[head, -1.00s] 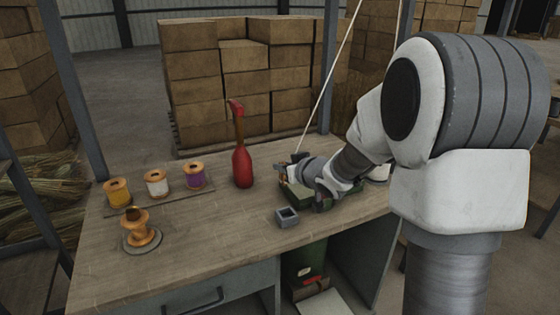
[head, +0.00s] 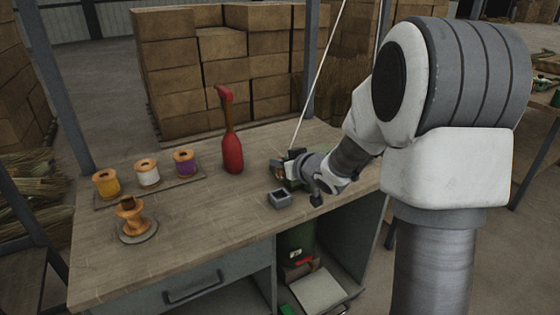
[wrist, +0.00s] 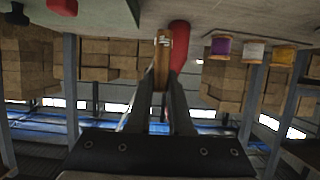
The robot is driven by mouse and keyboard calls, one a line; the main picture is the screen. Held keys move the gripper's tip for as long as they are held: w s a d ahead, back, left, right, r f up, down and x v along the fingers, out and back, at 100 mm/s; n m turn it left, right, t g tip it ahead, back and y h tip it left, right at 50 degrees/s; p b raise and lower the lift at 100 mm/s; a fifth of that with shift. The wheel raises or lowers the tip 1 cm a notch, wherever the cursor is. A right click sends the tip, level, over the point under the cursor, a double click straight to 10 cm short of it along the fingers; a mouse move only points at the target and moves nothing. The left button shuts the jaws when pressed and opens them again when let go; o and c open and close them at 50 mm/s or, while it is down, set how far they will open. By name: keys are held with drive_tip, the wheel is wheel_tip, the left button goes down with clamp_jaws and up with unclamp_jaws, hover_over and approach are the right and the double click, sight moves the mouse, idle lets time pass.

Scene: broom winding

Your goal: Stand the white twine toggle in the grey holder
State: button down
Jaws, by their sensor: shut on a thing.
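My gripper (wrist: 162,88) is shut on the toggle (wrist: 162,62), a slim wooden piece with a white band near one end, seen between the fingers in the wrist view. In the head view my gripper (head: 284,170) is low over the right part of the bench, pointing left. The toggle is too small to make out clearly there. The grey holder (head: 280,200), a small square block with a dark opening on top, stands on the bench just in front of my gripper. The toggle is apart from the holder.
A red bottle-shaped thing (head: 232,152) stands left of my gripper. Yellow, white (head: 148,173) and purple spools sit on a board at the left, with a wooden winder (head: 131,216) in front. A pale cord (head: 323,75) slants down behind my gripper. The bench front (head: 190,250) is clear.

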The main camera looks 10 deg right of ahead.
drive_tip(key=shift+f+b, duration=2.9)
drive_tip(key=shift+f, duration=0.75)
drive_tip(key=c, duration=0.7)
unclamp_jaws()
drive_tip(key=shift+c, duration=0.2)
